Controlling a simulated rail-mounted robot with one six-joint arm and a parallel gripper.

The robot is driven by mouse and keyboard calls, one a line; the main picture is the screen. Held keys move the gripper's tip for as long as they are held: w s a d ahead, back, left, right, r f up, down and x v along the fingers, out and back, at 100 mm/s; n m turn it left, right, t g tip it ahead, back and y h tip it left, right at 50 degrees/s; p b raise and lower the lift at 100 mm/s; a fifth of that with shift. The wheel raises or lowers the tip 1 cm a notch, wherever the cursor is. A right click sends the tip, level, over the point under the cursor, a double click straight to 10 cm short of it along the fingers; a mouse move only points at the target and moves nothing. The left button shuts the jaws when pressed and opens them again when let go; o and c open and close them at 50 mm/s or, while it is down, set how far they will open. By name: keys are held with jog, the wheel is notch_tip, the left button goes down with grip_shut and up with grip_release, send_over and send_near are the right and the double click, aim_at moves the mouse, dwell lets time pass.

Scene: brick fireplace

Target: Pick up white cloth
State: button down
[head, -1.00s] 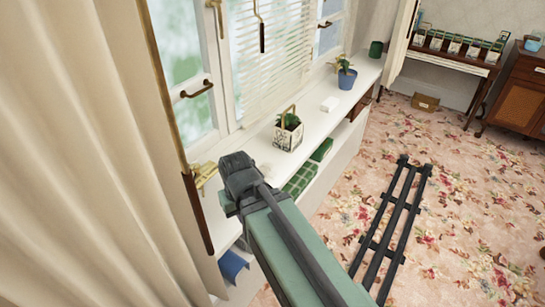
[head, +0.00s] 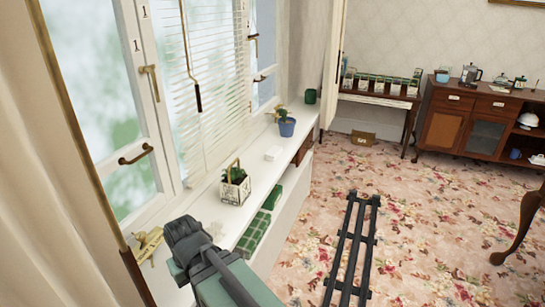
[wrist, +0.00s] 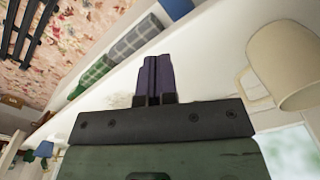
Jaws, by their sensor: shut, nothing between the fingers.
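I cannot make out a clear white cloth.
A cream mug (wrist: 284,66) is right of my gripper in the wrist view. A patterned planter (head: 235,187) and a blue pot (head: 287,128) stand on the sill. A green checked folded cloth (head: 254,232) lies below. The floral carpet (head: 420,215) is mostly open.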

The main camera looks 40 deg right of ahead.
dwell(0.3)
jog(key=shift+c, duration=1)
grip_release()
jog(key=shift+d, duration=0.1)
